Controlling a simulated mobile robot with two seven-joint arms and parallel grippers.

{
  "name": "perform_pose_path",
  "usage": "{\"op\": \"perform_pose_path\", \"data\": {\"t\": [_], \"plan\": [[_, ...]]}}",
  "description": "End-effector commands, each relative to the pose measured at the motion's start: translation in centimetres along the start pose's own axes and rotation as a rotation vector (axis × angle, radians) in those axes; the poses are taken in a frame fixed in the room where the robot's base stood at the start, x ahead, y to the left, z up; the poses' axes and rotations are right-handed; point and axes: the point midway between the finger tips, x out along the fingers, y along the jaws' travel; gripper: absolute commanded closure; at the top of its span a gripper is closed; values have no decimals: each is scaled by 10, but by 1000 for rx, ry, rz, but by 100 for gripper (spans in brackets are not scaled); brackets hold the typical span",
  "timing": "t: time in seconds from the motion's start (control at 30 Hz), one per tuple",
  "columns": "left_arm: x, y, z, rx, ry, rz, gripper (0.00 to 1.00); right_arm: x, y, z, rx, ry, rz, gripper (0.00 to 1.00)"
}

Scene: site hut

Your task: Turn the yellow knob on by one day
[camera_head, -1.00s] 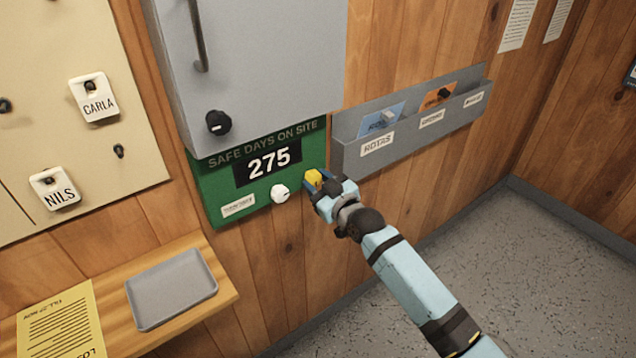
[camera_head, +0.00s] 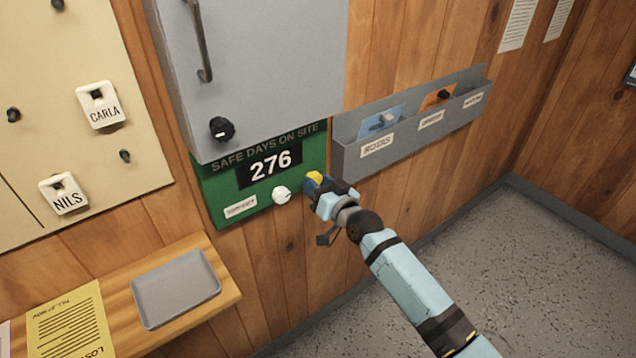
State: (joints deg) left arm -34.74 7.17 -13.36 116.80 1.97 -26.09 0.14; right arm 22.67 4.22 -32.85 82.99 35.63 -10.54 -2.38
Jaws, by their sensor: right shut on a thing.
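The green "Safe days on site" board (camera_head: 228,205) hangs on the wood wall under a grey cabinet, and its display (camera_head: 270,167) reads 276. The yellow knob (camera_head: 316,177) is at the board's right edge, partly hidden by my gripper. My right gripper (camera_head: 314,183) is shut on the yellow knob, its wrist rolled to a tilt. A white knob (camera_head: 281,195) sits just left of it on the board, apart from the gripper. My left gripper is out of view.
The grey cabinet (camera_head: 270,70) with handle and black knob (camera_head: 221,129) is above. A grey rack (camera_head: 350,160) with cards is at right. A shelf (camera_head: 215,270) holds a grey tray (camera_head: 176,290) and a yellow sheet (camera_head: 72,325). Name tags hang at left.

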Motion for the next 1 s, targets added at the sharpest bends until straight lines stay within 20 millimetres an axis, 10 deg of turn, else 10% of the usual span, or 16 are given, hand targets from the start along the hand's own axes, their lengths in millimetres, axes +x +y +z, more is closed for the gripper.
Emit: {"op": "perform_pose_path", "data": {"t": [0.63, 0.67, 0.77, 1.0], "plan": [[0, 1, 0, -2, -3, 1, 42, 0, 0, 1, 66, -1, 0, 85], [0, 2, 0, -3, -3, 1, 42, 0, 0, 1, 66, -1, 0, 59], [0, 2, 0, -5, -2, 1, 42, 0, 0, 1, 66, -1, 0, 36], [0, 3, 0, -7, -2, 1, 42, 0, 0, 0, 65, -1, 0, 35]]}}
